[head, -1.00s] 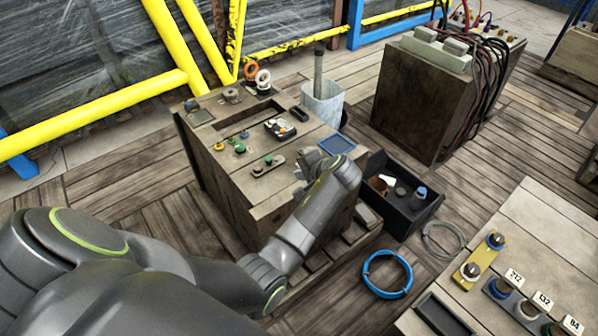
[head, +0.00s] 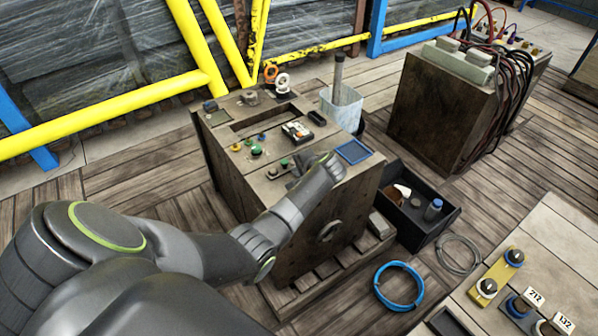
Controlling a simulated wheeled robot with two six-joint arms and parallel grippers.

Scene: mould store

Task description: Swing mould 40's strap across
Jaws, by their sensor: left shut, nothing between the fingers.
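No label reading 40 can be made out, so I cannot tell which part is mould 40's strap. The gripper hides part of the block's top. My right gripper is out of view.
A blue-framed square (head: 353,152) and a bucket with a rod (head: 343,112) are just beyond the gripper. A black open box (head: 419,227) stands right of the block. A blue coil (head: 398,286) lies on the floor. A brown cabinet with cables (head: 440,105) stands behind.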

